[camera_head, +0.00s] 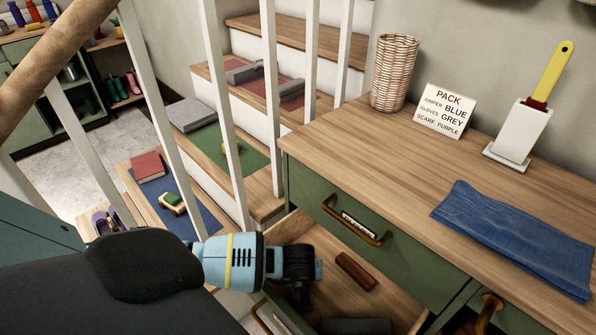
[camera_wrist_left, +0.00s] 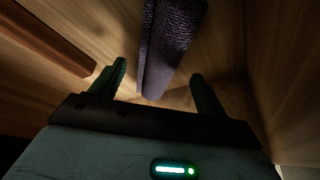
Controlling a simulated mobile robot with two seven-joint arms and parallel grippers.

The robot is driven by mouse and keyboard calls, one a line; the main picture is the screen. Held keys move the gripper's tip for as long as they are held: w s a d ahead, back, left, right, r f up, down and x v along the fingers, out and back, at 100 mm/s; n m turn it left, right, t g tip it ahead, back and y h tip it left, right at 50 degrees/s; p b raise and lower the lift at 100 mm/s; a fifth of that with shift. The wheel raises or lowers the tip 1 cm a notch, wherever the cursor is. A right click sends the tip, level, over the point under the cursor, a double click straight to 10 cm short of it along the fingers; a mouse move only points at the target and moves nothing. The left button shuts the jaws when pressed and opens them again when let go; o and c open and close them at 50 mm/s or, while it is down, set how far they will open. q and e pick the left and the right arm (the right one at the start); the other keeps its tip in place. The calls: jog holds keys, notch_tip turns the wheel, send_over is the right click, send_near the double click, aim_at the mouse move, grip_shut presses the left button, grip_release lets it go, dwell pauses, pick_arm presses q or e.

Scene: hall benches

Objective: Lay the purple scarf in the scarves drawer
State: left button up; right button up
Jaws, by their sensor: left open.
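A dark purple, ribbed, folded cloth (camera_wrist_left: 170,40), which looks like the scarf, lies on a wooden surface in the left wrist view. My left gripper (camera_wrist_left: 158,72) is open, with the near end of this cloth between its fingertips; I cannot tell whether they touch. In the head view my left gripper (camera_head: 300,290) reaches down into an open wooden drawer (camera_head: 395,292) and hides part of its inside. A dark folded item (camera_head: 357,325) shows at the bottom edge; I cannot tell if it is the same cloth. My right gripper is not in view.
A brown bar (camera_head: 357,270) lies in the open drawer. Above is a shut green drawer (camera_head: 410,265) with an unreadable label. The bench top (camera_head: 370,150) bears a blue cloth (camera_head: 515,238), a "PACK" sign (camera_head: 445,110), a wicker basket (camera_head: 395,72) and a yellow-handled brush. White railings stand left.

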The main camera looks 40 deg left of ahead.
pick_arm(q)
jog(key=p+v, duration=0.1)
jog(key=v, duration=0.8)
